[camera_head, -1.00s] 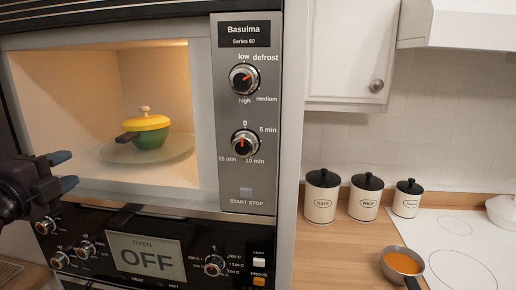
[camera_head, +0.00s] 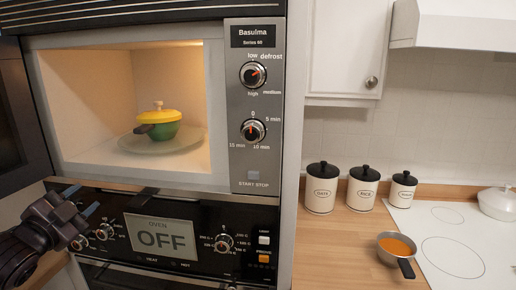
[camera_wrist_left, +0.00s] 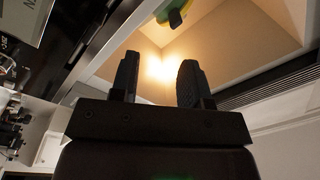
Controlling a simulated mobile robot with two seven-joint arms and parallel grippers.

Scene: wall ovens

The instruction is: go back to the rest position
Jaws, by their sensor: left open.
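My left gripper (camera_head: 82,204) is open and empty, low at the left in the head view, in front of the black oven panel and below the microwave opening. In the left wrist view its two fingers (camera_wrist_left: 160,80) stand apart with nothing between them. A green pot with a yellow lid (camera_head: 160,124) sits on the glass turntable (camera_head: 185,146) inside the lit microwave (camera_head: 220,160). Part of the pot also shows at the top of the left wrist view (camera_wrist_left: 174,14). My right gripper does not show.
The microwave door (camera_head: 18,130) stands open at the left edge. The lower oven display (camera_head: 160,238) reads OFF. On the counter (camera_head: 340,255) stand white canisters with black lids (camera_head: 362,188), a small pan of orange food (camera_head: 397,247) and a white lidded dish (camera_head: 497,203) by the hob.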

